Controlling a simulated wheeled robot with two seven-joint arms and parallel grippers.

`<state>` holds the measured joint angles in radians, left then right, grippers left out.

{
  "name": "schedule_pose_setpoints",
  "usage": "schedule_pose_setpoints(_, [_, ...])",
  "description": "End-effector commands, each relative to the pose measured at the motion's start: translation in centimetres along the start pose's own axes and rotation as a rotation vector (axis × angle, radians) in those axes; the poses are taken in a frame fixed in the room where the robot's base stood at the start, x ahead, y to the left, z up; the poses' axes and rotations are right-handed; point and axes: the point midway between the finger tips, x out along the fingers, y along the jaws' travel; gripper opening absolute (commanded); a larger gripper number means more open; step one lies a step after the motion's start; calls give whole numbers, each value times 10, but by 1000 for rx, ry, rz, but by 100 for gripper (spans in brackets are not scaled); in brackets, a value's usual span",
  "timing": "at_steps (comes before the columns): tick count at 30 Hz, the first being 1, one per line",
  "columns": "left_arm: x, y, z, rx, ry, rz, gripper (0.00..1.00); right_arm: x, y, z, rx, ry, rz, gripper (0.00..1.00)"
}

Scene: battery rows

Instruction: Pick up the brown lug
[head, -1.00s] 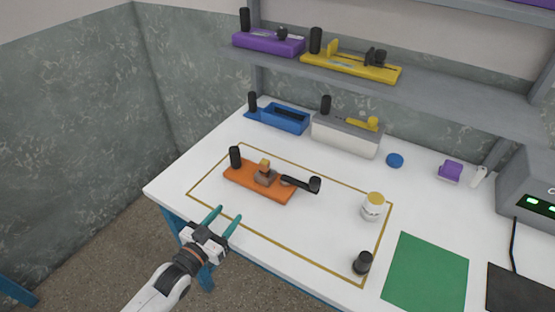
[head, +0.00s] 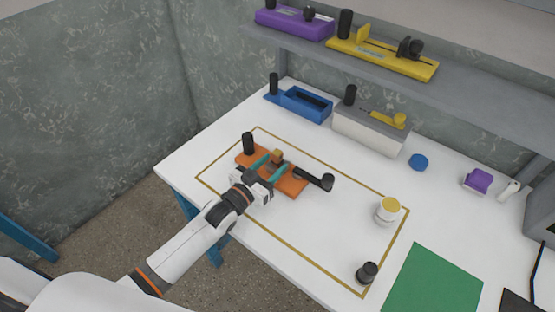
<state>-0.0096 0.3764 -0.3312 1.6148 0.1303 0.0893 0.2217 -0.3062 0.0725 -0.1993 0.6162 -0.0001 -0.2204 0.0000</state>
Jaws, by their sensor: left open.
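The brown lug (head: 277,156) is a small block on the orange fixture (head: 291,188) on the white table. The fixture has a black upright knob (head: 248,143) at its left end and a black lever (head: 312,177) at its right. My left gripper (head: 273,166) is open, with teal fingers. It reaches over the fixture's front edge, its fingertips close to the lug, one on each side as seen here. I cannot tell whether they touch it. The gripper hides part of the fixture and the lug's lower part. My right gripper is not in view.
A yellow-lidded white jar (head: 388,210) and a black knob-like piece (head: 367,272) stand right of the fixture. A blue tray (head: 303,103) and a grey-white box (head: 368,131) stand behind. A green mat (head: 434,282) lies front right. A shelf (head: 460,97) overhangs the back.

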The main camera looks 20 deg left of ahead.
Motion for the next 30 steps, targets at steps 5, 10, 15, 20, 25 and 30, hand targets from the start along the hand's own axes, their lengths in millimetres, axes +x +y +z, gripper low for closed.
schedule_pose_setpoints(5, [28, 1, 8, 0, -2, 0, 47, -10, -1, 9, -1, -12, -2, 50])
schedule_pose_setpoints(10, [46, 0, 6, -1, -2, 1, 47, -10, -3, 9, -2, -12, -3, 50])
schedule_pose_setpoints(15, [48, 0, 5, 0, -1, 0, 47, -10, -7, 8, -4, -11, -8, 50])
schedule_pose_setpoints(20, [48, 0, 5, 0, -1, 0, 37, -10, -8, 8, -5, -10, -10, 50])
schedule_pose_setpoints(25, [48, 1, 5, 0, -1, 0, 10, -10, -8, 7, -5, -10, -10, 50])
schedule_pose_setpoints(30, [48, 1, 5, 0, -1, 0, 0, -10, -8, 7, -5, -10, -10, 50])
